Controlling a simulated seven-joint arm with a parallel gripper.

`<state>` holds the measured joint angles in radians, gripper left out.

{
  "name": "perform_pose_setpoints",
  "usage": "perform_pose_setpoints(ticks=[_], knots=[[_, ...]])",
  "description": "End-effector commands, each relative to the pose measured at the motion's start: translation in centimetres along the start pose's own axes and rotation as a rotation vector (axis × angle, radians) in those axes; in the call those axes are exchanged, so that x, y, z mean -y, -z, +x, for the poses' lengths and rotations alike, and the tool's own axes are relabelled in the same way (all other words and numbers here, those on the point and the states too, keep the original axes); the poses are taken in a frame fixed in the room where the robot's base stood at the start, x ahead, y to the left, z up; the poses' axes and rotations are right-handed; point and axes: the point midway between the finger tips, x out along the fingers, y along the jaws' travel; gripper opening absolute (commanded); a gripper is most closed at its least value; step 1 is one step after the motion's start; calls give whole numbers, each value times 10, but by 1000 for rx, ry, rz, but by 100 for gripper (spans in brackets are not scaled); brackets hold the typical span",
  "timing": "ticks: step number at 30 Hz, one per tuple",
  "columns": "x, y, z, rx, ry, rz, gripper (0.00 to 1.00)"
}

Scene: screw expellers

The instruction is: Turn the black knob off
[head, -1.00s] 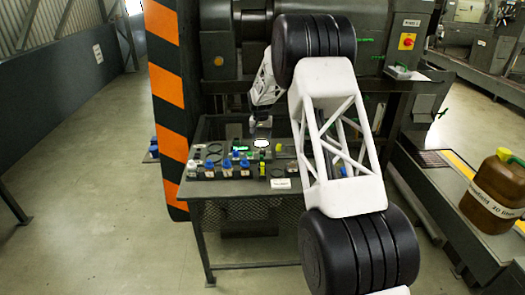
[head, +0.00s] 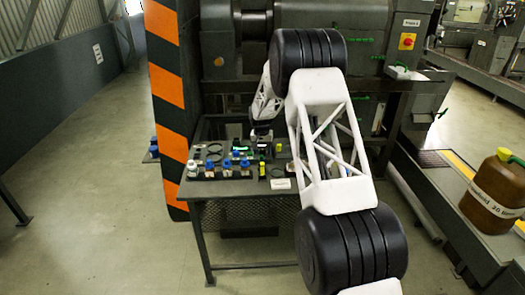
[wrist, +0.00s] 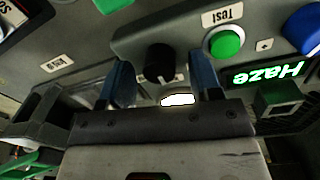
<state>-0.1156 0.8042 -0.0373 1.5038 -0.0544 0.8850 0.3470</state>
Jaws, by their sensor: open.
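The black knob (wrist: 159,60) is round with a small light mark on its edge. It sits on a dark grey panel in the upper middle of the wrist view. My gripper (wrist: 163,78) is open, with one blue finger on each side of the knob in the picture and a gap to each. I cannot tell whether the fingertips reach down to the knob's height. In the head view my gripper (head: 262,139) is over the back of the small work table, and the knob cannot be made out there.
A green button (wrist: 225,43) under a "Test" label, a blue knob (wrist: 303,28) and a lit green "Haze" display (wrist: 268,74) lie right of the black knob. Bottles with blue caps (head: 240,160) stand at the front of the table (head: 230,190). An orange-and-black striped post (head: 168,100) stands left.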

Motion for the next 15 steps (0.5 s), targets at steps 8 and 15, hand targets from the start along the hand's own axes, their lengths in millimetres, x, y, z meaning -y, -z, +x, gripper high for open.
perform_pose_setpoints(ticks=[8, 15], knots=[[0, 0, 0, 0, 0, 0, 28], [0, 0, 0, 0, 0, -2, 9]])
